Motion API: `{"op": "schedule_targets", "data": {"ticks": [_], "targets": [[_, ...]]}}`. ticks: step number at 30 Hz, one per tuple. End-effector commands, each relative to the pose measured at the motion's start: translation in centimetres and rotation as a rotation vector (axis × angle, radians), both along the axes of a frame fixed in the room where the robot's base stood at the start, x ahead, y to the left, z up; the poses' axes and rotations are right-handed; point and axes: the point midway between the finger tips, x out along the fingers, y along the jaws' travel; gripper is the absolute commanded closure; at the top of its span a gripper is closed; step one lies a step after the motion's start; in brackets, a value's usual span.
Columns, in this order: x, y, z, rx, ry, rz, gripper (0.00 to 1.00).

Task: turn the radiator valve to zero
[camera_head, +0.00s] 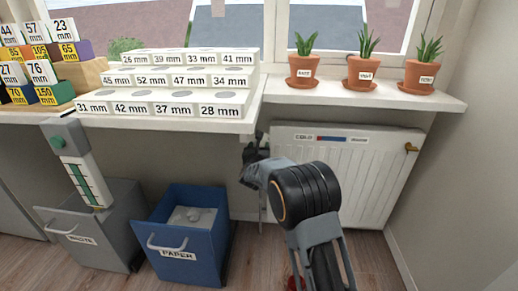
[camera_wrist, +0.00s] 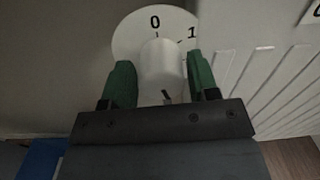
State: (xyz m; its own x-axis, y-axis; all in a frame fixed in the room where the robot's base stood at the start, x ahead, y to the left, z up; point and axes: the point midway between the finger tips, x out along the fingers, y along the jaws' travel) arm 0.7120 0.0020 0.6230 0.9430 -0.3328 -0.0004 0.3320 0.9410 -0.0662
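The radiator valve is a white knob (camera_wrist: 162,68) in front of a round white dial (camera_wrist: 125,40) in the wrist view. The dial shows "0" at top and "1" to its right, with short dark ticks. A small dark mark shows low on the knob, right of its middle. My gripper (camera_wrist: 162,82) has one green finger on each side of the knob, very close to it; whether both touch cannot be told. In the head view my gripper (camera_head: 252,160) is at the left end of the white radiator (camera_head: 365,185), and hides most of the valve.
A blue paper bin (camera_head: 185,240) and grey waste bin (camera_head: 100,225) stand at left below. The floor right of my arm is clear.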

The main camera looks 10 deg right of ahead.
Motion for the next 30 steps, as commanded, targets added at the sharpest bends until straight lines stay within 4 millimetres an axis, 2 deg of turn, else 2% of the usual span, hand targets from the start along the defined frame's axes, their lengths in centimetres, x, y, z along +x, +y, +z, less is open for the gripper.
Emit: {"op": "schedule_targets", "data": {"ticks": [1, 10, 20, 30], "targets": [[-0.01, 0.0, 0.01, 0.0, 0.0, 0.0, 0.51], [-0.01, 0.03, 0.01, 0.0, 0.0, 0.0, 0.79], [0.0, 0.05, 0.01, -0.062, 0.02, 0.0, 0.79], [0.02, 0.15, -0.03, -0.325, 0.104, 0.001, 0.79]]}}
